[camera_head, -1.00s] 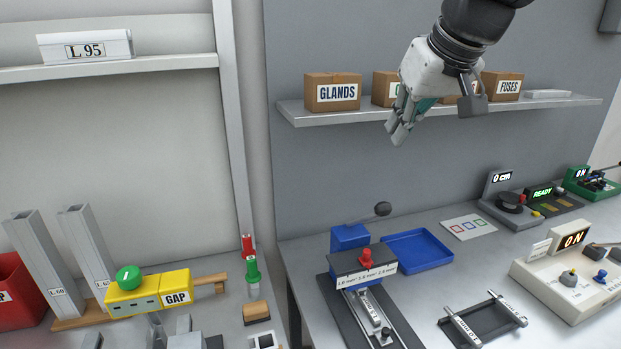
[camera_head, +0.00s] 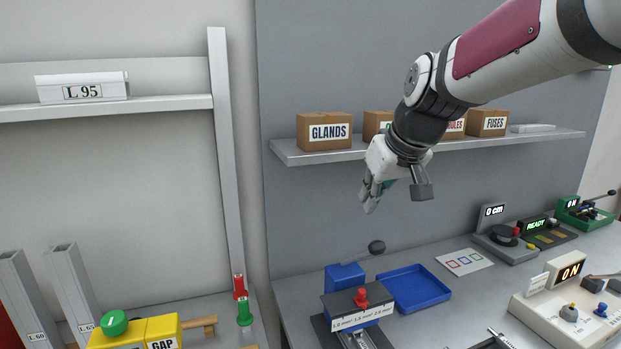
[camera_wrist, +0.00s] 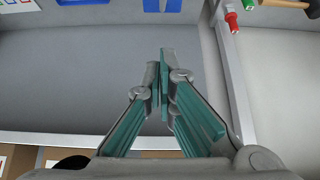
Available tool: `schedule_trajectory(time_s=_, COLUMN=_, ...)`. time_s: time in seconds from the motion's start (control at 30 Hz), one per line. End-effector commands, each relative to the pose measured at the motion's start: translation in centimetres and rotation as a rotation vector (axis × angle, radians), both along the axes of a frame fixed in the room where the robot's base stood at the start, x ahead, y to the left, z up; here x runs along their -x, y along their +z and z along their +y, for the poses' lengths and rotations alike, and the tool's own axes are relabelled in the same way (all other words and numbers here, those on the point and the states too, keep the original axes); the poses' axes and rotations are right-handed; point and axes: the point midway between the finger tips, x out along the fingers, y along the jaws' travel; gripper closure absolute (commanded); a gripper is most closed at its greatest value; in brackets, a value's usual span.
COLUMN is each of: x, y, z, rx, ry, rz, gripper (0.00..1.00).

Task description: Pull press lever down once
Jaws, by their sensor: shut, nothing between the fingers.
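The press is a blue block (camera_head: 345,276) behind a dark head with a red knob (camera_head: 361,298) and a wire-size label. Its lever stands raised, ending in a black ball knob (camera_head: 376,247). Part of the blue block also shows at the top edge of the wrist view (camera_wrist: 163,5). My gripper (camera_head: 368,203) hangs in the air above the lever knob in the head view, apart from it, fingers pointing down. In the wrist view my gripper's fingertips (camera_wrist: 164,58) are together and empty. The lever's lower part is hard to make out.
A blue tray (camera_head: 414,289) lies right of the press. A shelf (camera_head: 292,153) with labelled boxes, including GLANDS (camera_head: 324,132), runs behind my gripper. A white control box (camera_head: 553,309) reading ON stands at right. A grey post (camera_head: 229,160) stands left.

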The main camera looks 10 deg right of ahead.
Motion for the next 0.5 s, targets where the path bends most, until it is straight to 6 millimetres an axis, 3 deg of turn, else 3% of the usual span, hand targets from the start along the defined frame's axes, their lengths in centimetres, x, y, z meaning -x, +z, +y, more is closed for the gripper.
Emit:
schedule_trajectory(time_s=0.07, x=-0.4, y=-1.2, z=0.1, rx=-0.001, ry=0.0, rz=0.003, gripper=1.0)
schedule_trajectory(time_s=0.2, x=1.2, y=-2.5, z=-0.2, rx=-0.001, ry=-0.002, rz=0.0, gripper=1.0)
schedule_trajectory(time_s=0.5, x=2.1, y=-3.7, z=-0.4, rx=0.0, ry=-0.001, rz=-0.001, gripper=1.0)
